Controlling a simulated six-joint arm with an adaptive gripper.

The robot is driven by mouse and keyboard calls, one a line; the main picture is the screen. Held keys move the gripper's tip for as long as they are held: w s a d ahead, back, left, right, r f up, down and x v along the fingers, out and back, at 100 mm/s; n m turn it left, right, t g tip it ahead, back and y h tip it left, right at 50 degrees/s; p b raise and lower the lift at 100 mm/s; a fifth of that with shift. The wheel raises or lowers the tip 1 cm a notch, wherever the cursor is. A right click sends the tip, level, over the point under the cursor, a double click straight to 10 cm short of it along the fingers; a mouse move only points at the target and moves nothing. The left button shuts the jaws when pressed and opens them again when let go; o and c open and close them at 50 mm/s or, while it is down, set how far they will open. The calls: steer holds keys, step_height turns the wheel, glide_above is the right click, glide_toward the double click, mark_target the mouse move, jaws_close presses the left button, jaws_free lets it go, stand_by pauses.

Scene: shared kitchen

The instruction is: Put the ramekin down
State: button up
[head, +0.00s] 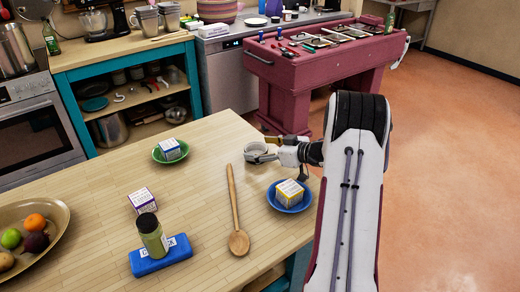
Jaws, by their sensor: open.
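The ramekin (255,151) is a small pale grey round dish near the far right corner of the wooden table (180,205). It looks upright and seems to rest on the tabletop, though a small gap beneath it cannot be ruled out. My gripper (266,149) reaches in from the right with its fingers open at the ramekin's right side. Part of the ramekin is hidden by the fingers, and I cannot tell whether they touch it.
A blue plate (279,205) with a box (289,192), a wooden spoon (234,205) and a green plate (158,156) with another box (170,148) are nearby. A fruit bowl (56,215) is left.

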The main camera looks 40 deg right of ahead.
steer(key=v, duration=1.1)
steer(key=shift+s+d, duration=0.15)
steer(key=shift+s, duration=0.15)
steer(key=shift+w+r, duration=0.1)
steer(key=shift+r, duration=0.05)
steer(key=shift+w+r, duration=0.2)
steer(key=shift+r, duration=0.05)
steer(key=w+a+r+h, duration=0.2)
steer(key=w+r+h, duration=0.3)
steer(key=r, duration=0.5)
steer(key=s+a+r+m+g+h, duration=0.2)
steer(key=s+a+r+m+h, duration=0.15)
steer(key=a+r, duration=0.4)
steer(key=s+a+f+g+y, duration=0.2)
steer(key=s+a+f+g, duration=0.1)
steer(key=s+a, duration=1)
steer(key=s+a+f+g+y, duration=0.2)
steer(key=s+a+f, duration=0.1)
steer(key=s+a, duration=1)
steer(key=s, duration=0.3)
steer(key=shift+s+a+g, duration=0.25)
steer(key=shift+a+g, duration=0.15)
steer(key=shift+y, duration=0.25)
